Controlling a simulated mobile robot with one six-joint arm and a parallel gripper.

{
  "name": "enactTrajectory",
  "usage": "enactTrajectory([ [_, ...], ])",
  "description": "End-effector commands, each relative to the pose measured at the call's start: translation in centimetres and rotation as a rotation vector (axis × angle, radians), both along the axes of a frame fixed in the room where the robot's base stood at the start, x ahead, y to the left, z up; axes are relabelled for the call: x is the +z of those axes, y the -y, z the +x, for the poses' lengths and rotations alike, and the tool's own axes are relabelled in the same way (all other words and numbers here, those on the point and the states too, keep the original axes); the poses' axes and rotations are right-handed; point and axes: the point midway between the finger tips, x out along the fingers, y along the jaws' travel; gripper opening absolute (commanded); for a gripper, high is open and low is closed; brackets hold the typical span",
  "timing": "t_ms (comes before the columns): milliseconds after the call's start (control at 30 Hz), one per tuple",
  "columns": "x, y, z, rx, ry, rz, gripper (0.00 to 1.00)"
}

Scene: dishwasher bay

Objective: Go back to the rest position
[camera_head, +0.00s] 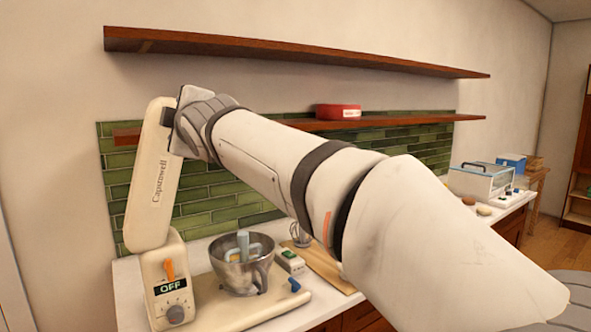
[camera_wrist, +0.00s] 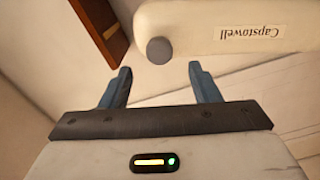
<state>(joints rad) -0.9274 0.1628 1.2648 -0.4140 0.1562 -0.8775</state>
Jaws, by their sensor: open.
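My arm stretches across the head view toward the raised head of a cream stand mixer (camera_head: 153,180) marked "Capstowell". My gripper is hidden behind the arm and the mixer head there. In the wrist view my gripper (camera_wrist: 158,80) is open, with its two blue fingers apart and nothing between them. The mixer head (camera_wrist: 225,28) lies just beyond the fingertips, and its dark round knob (camera_wrist: 159,50) sits in front of the gap. I cannot tell whether anything touches. The mixer's base (camera_head: 165,285) reads "OFF" beside an orange lever.
A steel bowl (camera_head: 240,272) stands on the mixer's base plate. A small green-and-white box (camera_head: 289,262) and a wooden board (camera_head: 330,268) are beside it. Two wooden shelves (camera_head: 280,50) run along the wall, the lower holding a red tin (camera_head: 338,111).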

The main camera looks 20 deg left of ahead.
Motion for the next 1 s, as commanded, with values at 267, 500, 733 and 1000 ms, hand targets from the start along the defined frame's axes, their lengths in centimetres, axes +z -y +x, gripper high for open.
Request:
enactTrajectory([
  [267, -3.9, 6.1, 3.5, -0.121, -0.165, -0.01, 0.56],
  [500, -14.0, 21.1, 6.8, -0.432, -0.562, 0.025, 0.56],
  [733, -24.2, 35.3, 3.8, -0.772, -0.938, 0.135, 0.56],
  [1000, -35.8, 48.1, -6.7, -1.203, -1.352, 0.352, 0.56],
])
